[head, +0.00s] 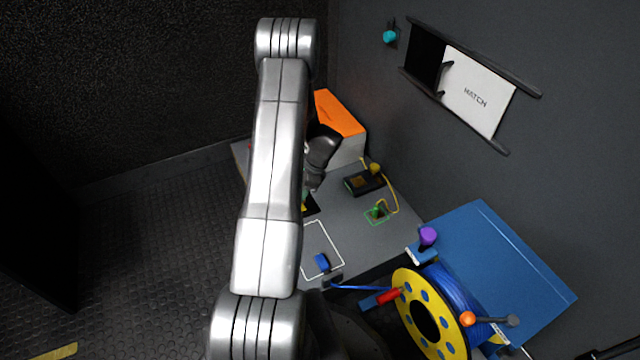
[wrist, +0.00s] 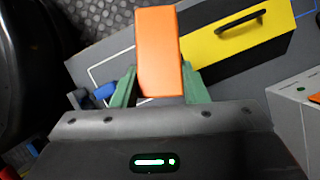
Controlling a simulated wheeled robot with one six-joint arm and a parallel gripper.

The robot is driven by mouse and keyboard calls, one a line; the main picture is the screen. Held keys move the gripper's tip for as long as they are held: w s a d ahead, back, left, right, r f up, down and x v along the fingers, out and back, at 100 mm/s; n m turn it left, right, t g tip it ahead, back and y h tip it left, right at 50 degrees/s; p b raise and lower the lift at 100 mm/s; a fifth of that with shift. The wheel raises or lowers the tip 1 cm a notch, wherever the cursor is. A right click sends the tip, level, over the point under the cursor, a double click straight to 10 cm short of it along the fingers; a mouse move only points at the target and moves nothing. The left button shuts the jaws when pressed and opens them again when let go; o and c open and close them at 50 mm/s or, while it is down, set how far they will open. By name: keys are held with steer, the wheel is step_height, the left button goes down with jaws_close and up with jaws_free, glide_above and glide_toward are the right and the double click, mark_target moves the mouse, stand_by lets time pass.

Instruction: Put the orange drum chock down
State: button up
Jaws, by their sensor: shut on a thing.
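The orange drum chock (wrist: 158,50) is a plain orange block in the wrist view. My gripper (wrist: 159,82) is shut on it, one green finger on each side. The chock sticks out beyond the fingertips, over the grey worktop (wrist: 85,65); I cannot tell whether it touches the surface. In the head view my arm hides the chock and the fingertips.
A yellow and black box with a handle (wrist: 238,42) lies close right of the chock. A white outline (head: 340,243) holds a blue block (head: 322,262). An orange-topped white box (head: 340,112), a small dark device (head: 364,182) and a yellow reel (head: 408,285) stand around.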

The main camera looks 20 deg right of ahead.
steer(key=s+d+f+m+t+h+p, duration=0.1)
steer(key=s+d+f+m+t+h, duration=0.1)
steer(key=s+d+f+m, duration=0.35)
steer(key=s+d+f+m+t+h, duration=0.1)
steer(key=s+d+f+m+h, duration=0.15)
steer(key=s+d+m, duration=0.55)
steer(key=shift+m+y, duration=0.25)
steer(key=shift+m, duration=0.1)
steer(key=f+b, duration=0.1)
steer(key=f, duration=0.2)
steer(key=f+b, duration=0.1)
steer(key=f, duration=0.3)
steer(key=w+d+f+b, duration=0.1)
steer(key=f, duration=0.2)
steer(key=shift+f, duration=0.25)
steer(key=shift+a, duration=0.1)
steer(key=shift+f+b, duration=0.2)
steer(key=shift+b, duration=0.25)
steer(key=o, duration=1.1)
steer(key=shift+c, duration=0.2)
steer(key=shift+r, duration=0.1)
